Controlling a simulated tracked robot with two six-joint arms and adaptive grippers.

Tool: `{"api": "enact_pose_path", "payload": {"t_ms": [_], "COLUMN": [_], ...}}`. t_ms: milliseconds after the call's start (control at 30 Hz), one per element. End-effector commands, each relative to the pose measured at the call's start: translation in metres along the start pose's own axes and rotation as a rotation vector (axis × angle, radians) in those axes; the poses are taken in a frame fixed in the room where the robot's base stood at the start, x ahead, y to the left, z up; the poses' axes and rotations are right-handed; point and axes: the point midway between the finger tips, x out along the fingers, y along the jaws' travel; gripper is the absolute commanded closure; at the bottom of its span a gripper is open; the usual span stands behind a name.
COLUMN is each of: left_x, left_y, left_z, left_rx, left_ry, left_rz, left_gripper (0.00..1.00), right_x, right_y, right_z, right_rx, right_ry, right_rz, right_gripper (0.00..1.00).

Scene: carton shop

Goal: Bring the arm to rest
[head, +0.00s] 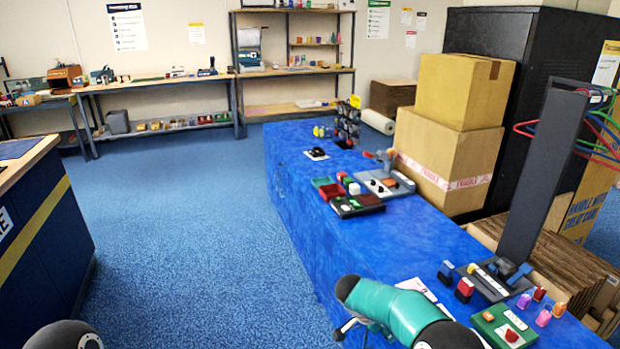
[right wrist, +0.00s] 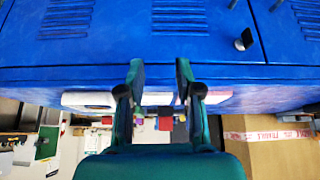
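My right arm comes in from the bottom of the head view, teal and black, over the near end of the blue counter (head: 330,245). A small part of my right gripper (head: 347,328) shows there beside the counter's front edge, mostly hidden by the arm. In the right wrist view, the two fingers of my right gripper (right wrist: 160,82) stand apart with nothing held between them. They point at the blue vented front of the counter (right wrist: 110,45). My left gripper is not in view; only a dark rounded part of my left arm shows at the bottom left.
A red-and-grey device (head: 385,183), small trays (head: 358,205), a dark post (head: 535,175) and a green block (head: 505,325) stand on the counter. Cardboard boxes (head: 445,150) stand behind it. A dark blue bench (head: 40,225) is at left. The blue floor (head: 200,230) between is clear.

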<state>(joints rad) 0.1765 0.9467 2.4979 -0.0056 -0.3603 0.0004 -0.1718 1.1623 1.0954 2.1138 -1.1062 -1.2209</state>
Motion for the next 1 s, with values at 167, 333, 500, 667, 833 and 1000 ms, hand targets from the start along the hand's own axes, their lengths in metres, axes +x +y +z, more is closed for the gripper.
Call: {"api": "enact_pose_path", "payload": {"t_ms": [167,333,500,667,833,1000], "left_x": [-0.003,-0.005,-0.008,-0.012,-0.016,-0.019], "left_y": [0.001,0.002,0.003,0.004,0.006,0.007], "left_z": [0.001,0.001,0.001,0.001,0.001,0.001], "left_rx": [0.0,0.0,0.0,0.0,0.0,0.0], "left_ry": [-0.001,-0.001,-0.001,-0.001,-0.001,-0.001], "left_rz": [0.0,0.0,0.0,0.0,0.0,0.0], "left_gripper": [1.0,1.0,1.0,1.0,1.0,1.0], "right_x": [0.02,0.041,0.063,0.074,0.061,0.026], "right_y": [0.012,0.024,0.043,0.079,0.149,0.232], "right_z": [-0.016,-0.023,-0.009,0.041,0.121,0.185], "right_rx": [-0.043,-0.122,-0.269,-0.453,-0.652,-0.797], "right_ry": [0.093,0.171,0.19,0.079,-0.181,-0.46], "right_rz": [-0.035,-0.105,-0.234,-0.385,-0.513,-0.571], "right_gripper": [0.66,0.66,0.66,0.66,0.66,0.66]}}
